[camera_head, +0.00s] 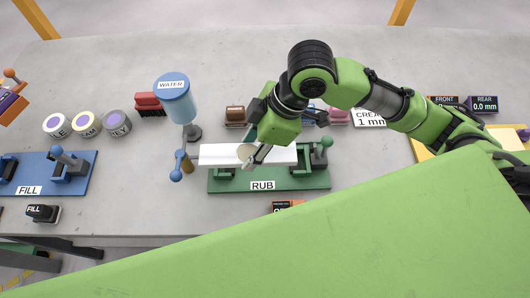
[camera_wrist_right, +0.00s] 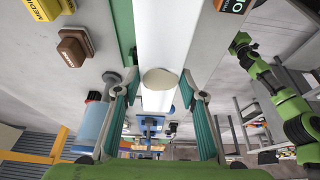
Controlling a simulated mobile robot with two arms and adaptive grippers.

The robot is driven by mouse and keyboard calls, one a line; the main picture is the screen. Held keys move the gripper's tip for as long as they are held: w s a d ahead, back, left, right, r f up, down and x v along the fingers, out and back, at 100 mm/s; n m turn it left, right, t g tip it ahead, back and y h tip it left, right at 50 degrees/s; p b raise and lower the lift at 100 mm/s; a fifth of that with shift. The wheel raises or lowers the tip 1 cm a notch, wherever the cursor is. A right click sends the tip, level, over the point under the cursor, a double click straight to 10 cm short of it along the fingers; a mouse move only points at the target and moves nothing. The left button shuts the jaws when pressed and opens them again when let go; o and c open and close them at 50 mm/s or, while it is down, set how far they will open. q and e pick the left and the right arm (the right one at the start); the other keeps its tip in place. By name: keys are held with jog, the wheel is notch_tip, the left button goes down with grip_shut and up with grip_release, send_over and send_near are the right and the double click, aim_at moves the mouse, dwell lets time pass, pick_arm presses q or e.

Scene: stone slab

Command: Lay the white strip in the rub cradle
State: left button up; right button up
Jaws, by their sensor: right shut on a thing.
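The white strip (camera_head: 220,154) lies lengthwise over the green rub cradle (camera_head: 275,184), its left end sticking out past the cradle's left edge. A round beige patch shows on the strip. My right gripper (camera_head: 254,158) is shut on the strip, near that patch. In the right wrist view the strip (camera_wrist_right: 165,35) runs between the two fingers (camera_wrist_right: 158,100). A green band (camera_wrist_right: 123,25) beside it looks like the cradle base. I cannot tell whether the strip touches the cradle supports. The gripper and arm hide part of the strip. My left gripper is not in view.
A blue-capped water bottle (camera_head: 175,101) stands left of the strip, close to its end. A blue FILL fixture (camera_head: 75,187) and several round tubs (camera_head: 84,123) are farther left. Coloured blocks (camera_head: 235,115) sit behind the cradle. A small display (camera_head: 286,207) is in front.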

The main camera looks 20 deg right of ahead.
jog(key=d+f, duration=0.1)
jog(key=w+d+f, duration=0.1)
jog(key=f, duration=0.1)
jog(key=d+f, duration=0.1)
jog(key=shift+w+d+f, duration=0.1)
jog(key=shift+w+f, duration=0.2)
jog(key=shift+f, duration=0.1)
jog(key=f, duration=0.1)
jog(key=f+p, duration=0.1)
jog(key=f, duration=0.1)
jog(key=shift+w+d, duration=0.1)
jog(key=shift+d, duration=0.1)
jog(key=shift+f, duration=0.25)
jog(key=o, duration=1.4)
jog(key=shift+f, duration=0.15)
jog(key=shift+o, duration=0.2)
jog(key=v, duration=1.2)
